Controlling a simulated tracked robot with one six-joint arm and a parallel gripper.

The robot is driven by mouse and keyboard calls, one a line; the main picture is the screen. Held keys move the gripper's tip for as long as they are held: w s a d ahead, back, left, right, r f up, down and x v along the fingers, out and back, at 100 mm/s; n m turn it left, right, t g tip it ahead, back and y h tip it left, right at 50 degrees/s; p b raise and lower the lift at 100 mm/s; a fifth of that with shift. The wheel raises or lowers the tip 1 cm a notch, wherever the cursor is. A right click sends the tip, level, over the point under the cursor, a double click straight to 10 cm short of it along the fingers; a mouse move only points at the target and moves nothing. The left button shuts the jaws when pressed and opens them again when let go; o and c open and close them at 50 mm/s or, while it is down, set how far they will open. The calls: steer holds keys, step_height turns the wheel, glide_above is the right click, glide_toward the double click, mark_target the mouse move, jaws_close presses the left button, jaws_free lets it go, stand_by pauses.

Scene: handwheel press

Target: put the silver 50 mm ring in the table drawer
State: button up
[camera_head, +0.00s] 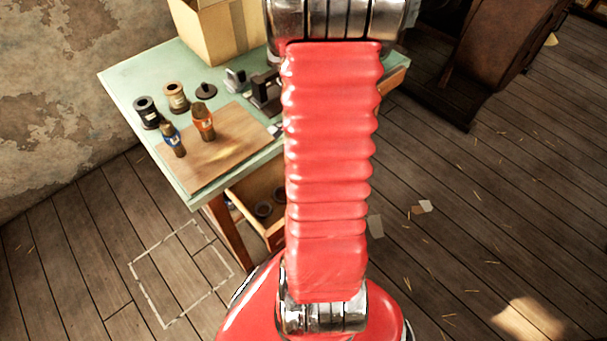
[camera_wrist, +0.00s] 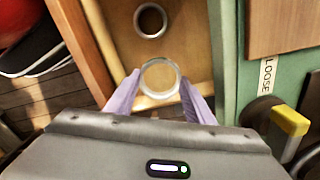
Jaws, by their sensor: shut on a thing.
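In the wrist view my gripper (camera_wrist: 160,88) is shut on the silver ring (camera_wrist: 160,94), a pale metal ring held between its two pale purple fingertips. The ring is over the open table drawer (camera_wrist: 195,55), a light wooden box. I cannot tell whether the ring touches the drawer floor. A second, darker ring (camera_wrist: 150,33) lies in the drawer beyond it. In the head view the open drawer (camera_head: 270,228) juts out under the table, with dark round things inside. My red arm hides the gripper and the held ring there.
In the wrist view a "LOOSE" label (camera_wrist: 267,73) and a yellow-topped part (camera_wrist: 290,122) are at the right.

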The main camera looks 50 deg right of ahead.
steer(key=shift+f, duration=0.7)
steer(key=shift+f, duration=0.1)
steer(key=shift+f, duration=2)
steer(key=shift+f, duration=0.1)
steer(key=o, duration=1.1)
steer(key=shift+o, duration=0.2)
step_height(320, 180, up, 12)
